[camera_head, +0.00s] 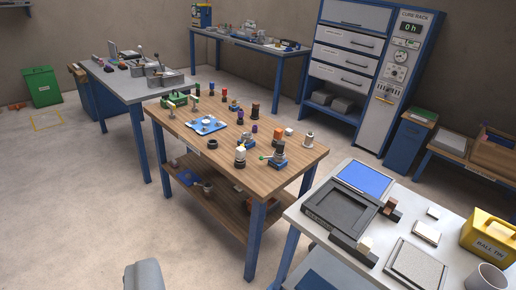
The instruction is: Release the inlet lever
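I cannot make out for certain which part is the inlet lever; everything is small and far off. On the wooden workbench (215,158) in the middle stands a small blue-based device (276,153) with a short lever that ends in a green knob (262,157). On the grey bench (120,82) behind it, a grey metal device (165,78) has upright handles with dark tips. My gripper's fingers do not show. A grey rounded piece, probably part of my own body, shows at the bottom left.
A nearer table at right holds a black tray (341,211), blocks and a yellow tin (487,238). A cure rack (345,60) and a blue bench (250,44) stand at the back. A green bin (41,86) is at far left.

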